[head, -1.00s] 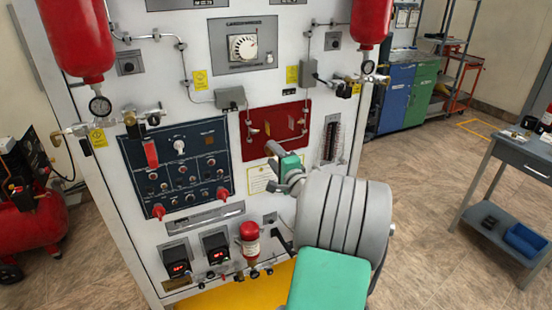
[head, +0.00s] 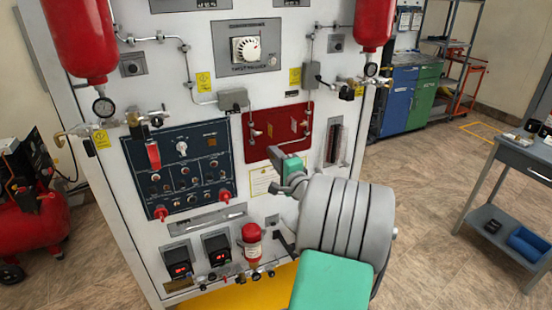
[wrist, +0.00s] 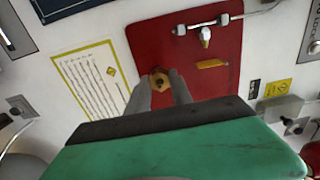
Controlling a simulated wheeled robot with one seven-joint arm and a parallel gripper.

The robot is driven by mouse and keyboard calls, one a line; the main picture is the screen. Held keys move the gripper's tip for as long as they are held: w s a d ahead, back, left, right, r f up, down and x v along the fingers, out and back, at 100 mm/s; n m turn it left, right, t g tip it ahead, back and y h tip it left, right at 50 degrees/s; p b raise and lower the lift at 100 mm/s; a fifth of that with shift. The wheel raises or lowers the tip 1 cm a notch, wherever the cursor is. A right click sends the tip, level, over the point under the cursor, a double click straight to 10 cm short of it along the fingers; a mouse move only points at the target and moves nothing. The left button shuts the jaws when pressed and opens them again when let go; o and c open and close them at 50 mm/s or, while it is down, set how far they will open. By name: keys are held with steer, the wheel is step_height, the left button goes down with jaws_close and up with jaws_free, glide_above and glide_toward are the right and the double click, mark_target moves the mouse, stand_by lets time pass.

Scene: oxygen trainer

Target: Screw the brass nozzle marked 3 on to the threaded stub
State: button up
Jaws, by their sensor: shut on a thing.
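My gripper (wrist: 160,90) is shut on a small brass nozzle (wrist: 160,82) in front of the lower part of the red panel (wrist: 135,45). The nozzle's number cannot be read. In the head view my gripper (head: 276,152) is at the lower part of the same red panel (head: 285,120), and the nozzle is too small or covered to make out. I cannot identify the threaded stub behind the nozzle, nor tell whether the nozzle touches it.
A pipe with a pale fitting (wrist: 205,37) crosses the red panel's upper part, above a small yellow tag (wrist: 212,64). A white notice (wrist: 90,82) is left of the nozzle. A grey box (wrist: 280,106) sits to the right. A workbench (head: 525,160) stands far right.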

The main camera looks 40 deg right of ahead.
steer(key=shift+r+m+p, duration=0.2)
steer(key=shift+m+p, duration=0.9)
steer(key=shift+p, duration=0.3)
jaws_close()
steer(key=shift+f+m+p, duration=0.1)
steer(key=shift+m+p, duration=0.2)
steer(key=shift+m, duration=0.2)
steer(key=shift+f, duration=0.2)
steer(key=shift+r+m+p, duration=0.25)
steer(key=shift+m+p, duration=0.55)
steer(key=shift+p, duration=0.15)
steer(key=shift+m+p, duration=0.5)
steer(key=shift+f+m, duration=0.25)
steer(key=shift+m, duration=0.35)
